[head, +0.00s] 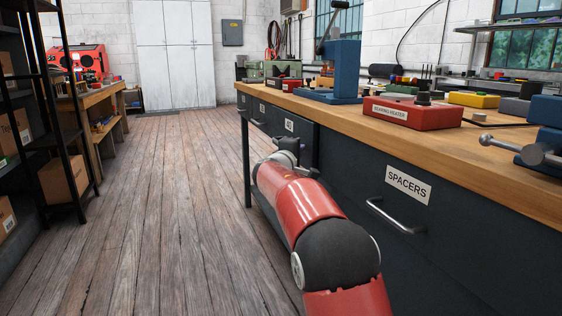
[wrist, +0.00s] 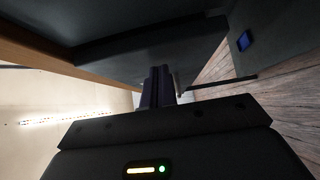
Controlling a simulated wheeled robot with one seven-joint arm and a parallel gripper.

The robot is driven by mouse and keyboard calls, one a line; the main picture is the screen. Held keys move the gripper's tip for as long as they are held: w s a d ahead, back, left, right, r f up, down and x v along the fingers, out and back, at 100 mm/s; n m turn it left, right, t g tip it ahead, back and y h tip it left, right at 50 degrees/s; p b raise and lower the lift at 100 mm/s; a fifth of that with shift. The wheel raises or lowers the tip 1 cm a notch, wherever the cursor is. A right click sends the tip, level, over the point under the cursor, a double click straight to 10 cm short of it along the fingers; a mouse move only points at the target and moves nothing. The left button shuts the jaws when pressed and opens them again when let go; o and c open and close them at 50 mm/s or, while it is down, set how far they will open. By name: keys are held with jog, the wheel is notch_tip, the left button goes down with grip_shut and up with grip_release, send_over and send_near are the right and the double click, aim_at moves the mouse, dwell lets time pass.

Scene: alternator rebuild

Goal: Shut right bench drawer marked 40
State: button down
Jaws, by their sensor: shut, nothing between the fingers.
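In the head view the workbench's dark drawer fronts run along its side. A far front (head: 305,138) bears a small white label (head: 289,125), too small to read, so I cannot tell which drawer is marked 40. My gripper (head: 292,145) is low beside that front, partly hidden by my own wrist. In the wrist view the gripper fingers (wrist: 160,86) are together and empty, close to a dark panel (wrist: 140,50) under the wooden bench edge (wrist: 45,58). Whether they touch it, and how far any drawer is out, I cannot tell.
The nearer drawer labelled SPACERS (head: 408,186) has a metal bar handle (head: 395,216) that juts out. The bench top (head: 350,112) holds a red bearing heater (head: 412,112) and a blue press (head: 340,75). Black shelving (head: 75,125) stands at the left. The plank floor (head: 150,200) between is clear.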

jog(key=shift+w+d, duration=0.2)
jog(key=shift+d, duration=0.4)
jog(key=shift+w+d, duration=0.15)
jog(key=shift+d, duration=0.45)
jog(key=shift+d+r, duration=0.1)
jog(key=shift+d, duration=0.05)
jog(key=shift+b, duration=0.3)
